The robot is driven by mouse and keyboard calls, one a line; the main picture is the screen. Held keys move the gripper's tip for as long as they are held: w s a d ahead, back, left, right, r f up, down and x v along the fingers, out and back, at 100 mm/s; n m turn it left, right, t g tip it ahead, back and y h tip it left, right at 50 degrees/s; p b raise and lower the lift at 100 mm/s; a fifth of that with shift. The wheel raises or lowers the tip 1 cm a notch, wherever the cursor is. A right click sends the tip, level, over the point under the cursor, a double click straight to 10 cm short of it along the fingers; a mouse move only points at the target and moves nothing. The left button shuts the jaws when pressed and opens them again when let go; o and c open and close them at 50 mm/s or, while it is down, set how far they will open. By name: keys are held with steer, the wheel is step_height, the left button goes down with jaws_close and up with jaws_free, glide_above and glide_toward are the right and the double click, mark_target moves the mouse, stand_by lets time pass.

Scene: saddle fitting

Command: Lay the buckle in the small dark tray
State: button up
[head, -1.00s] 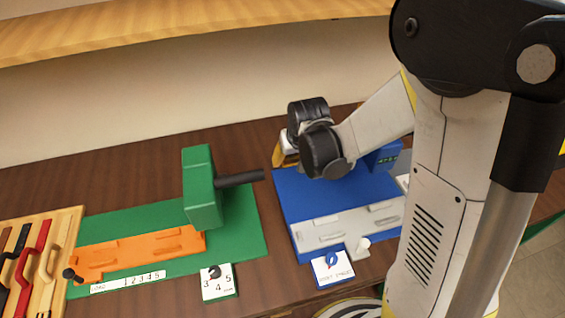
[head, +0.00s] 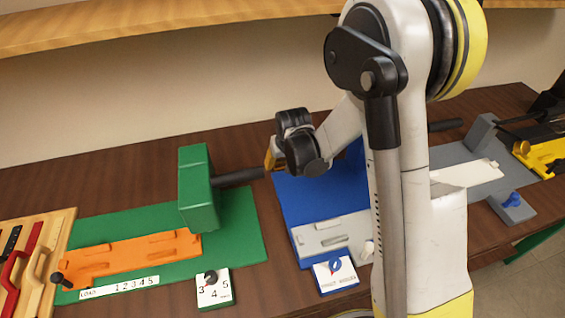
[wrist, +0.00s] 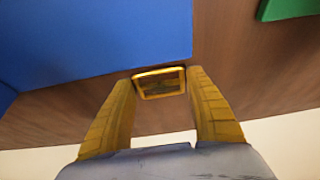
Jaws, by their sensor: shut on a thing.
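A gold rectangular buckle (wrist: 160,73) with an open centre is between the yellow fingertips of my gripper (wrist: 162,88) in the wrist view. The fingers are shut on its two sides, and brown wood shows behind it. In the head view my gripper (head: 271,158) hangs by the far left corner of the blue mat (head: 296,193), to the right of the dark rod on the green block. The buckle cannot be made out there. I cannot pick out the small dark tray in either view; my arm covers part of the bench.
A green block (head: 196,180) with a dark rod stands on a green mat (head: 240,222), left of my gripper. A grey fixture (head: 318,236) lies on the blue mat. Several strap-like pieces lie on a wooden rack (head: 48,238) at the left. Brown bench behind the green mat is clear.

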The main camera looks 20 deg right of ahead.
steer(key=shift+f, duration=0.15)
steer(key=o, duration=1.1)
